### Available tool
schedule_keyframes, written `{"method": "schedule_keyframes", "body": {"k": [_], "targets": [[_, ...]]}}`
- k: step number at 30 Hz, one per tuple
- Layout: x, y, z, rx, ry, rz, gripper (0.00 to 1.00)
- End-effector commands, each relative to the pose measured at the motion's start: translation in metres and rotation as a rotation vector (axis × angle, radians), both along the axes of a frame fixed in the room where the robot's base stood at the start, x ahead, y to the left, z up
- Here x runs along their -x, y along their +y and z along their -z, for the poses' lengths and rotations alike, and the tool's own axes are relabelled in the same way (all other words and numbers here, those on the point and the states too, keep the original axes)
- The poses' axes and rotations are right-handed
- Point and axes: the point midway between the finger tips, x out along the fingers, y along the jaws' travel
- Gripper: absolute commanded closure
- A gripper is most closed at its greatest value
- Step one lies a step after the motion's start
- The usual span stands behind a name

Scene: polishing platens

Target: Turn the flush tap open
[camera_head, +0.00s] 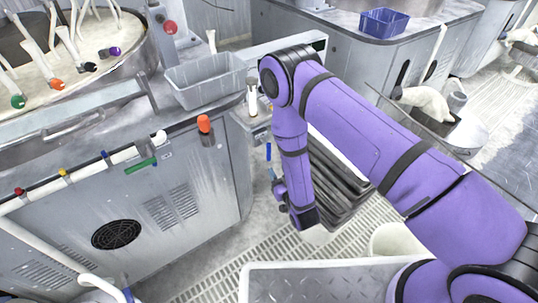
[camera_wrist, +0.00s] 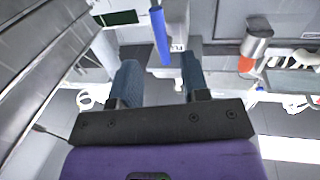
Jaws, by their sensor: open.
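A slim blue lever (camera_head: 268,152), which looks like the flush tap's handle, hangs at the right end of the grey machine in the head view. In the wrist view the blue lever (camera_wrist: 160,36) shows upper centre, ahead of the gap between my fingers. Its valve body is not clear. My gripper (camera_wrist: 160,75) is open, with two blue-grey fingers apart and nothing held. In the head view my gripper (camera_head: 275,178) is small and partly hidden by my wrist, just below the lever. I cannot tell whether it touches the lever.
A grey bin (camera_head: 206,80) sits on top. Dark stacked slabs (camera_head: 340,175) stand right of my forearm. Grated floor (camera_head: 225,265) lies below.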

Motion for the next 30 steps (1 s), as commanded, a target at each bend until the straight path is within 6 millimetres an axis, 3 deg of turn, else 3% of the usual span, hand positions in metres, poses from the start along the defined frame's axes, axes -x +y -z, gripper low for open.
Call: {"method": "schedule_keyframes", "body": {"k": [6, 13, 27, 28, 30], "targets": [[-0.037, 0.015, -0.001, -0.001, -0.003, 0.001, 0.58], [-0.068, 0.028, -0.001, 0.0, -0.002, 0.001, 0.58], [-0.08, 0.033, 0.0, 0.0, 0.001, 0.0, 0.58], [-0.08, 0.033, 0.0, 0.0, 0.001, 0.0, 0.6], [-0.08, 0.033, 0.0, 0.0, 0.001, 0.0, 0.76]]}}
